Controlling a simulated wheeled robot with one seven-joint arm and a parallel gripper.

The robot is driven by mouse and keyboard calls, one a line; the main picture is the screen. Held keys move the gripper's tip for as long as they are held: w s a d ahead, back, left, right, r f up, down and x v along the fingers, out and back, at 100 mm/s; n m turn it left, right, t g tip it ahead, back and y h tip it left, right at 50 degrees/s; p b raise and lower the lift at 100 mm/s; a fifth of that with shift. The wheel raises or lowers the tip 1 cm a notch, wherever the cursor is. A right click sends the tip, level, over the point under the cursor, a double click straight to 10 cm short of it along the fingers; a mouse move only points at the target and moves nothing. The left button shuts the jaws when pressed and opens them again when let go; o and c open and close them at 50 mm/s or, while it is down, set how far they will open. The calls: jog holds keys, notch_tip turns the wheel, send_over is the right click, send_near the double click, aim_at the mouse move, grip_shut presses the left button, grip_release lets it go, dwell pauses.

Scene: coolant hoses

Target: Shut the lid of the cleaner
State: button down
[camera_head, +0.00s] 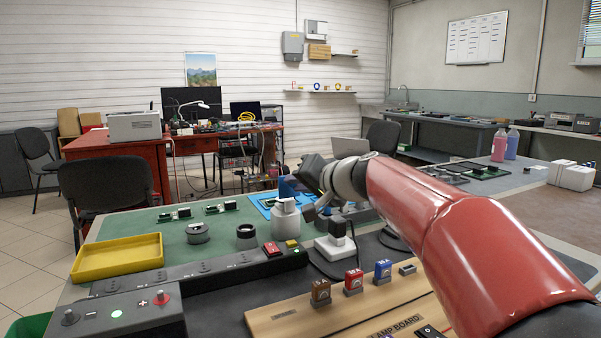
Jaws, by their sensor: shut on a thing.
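My gripper (305,190) reaches left over the green mat from the red arm, which crosses the right of the view. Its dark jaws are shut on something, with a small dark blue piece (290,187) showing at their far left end. I cannot tell whether this piece is the cleaner's lid. A blue tray or mat (264,203) lies just behind and left of the jaws. A white jar-like body (285,221) stands just below and in front of them. The cleaner itself cannot be made out for certain, as the gripper hides part of that area.
A yellow tray (118,258), round dark fittings (197,233) and a black power strip (215,271) occupy the bench's left. A white plug block (336,248) stands below the arm. A wooden lamp board (345,305) lies in front. The green mat between tray and fittings is partly clear.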

jog(key=shift+w+a+r+m+g+h+p, duration=0.1)
jog(key=shift+w+a+r+m+g+h, duration=0.1)
jog(key=shift+w+g+h, duration=0.5)
jog(key=shift+w+a+r+m+g+h+p, duration=0.15)
jog(key=shift+w+r+g+h, duration=0.1)
jog(key=shift+g, duration=0.7)
jog(key=shift+w+a+r+m+g+h+p, duration=0.1)
jog(key=shift+w+a+r+g+h, duration=0.1)
jog(key=shift+w+g+h, duration=0.5)
jog(key=shift+s+g+y, duration=0.2)
jog(key=shift+g+y, duration=0.05)
jog(key=c, duration=1.3)
grip_release()
jog(key=shift+c, duration=0.2)
jog(key=v, duration=0.7)
jog(key=shift+s+r, duration=0.25)
jog(key=shift+r, duration=0.05)
jog(key=shift+d, duration=0.15)
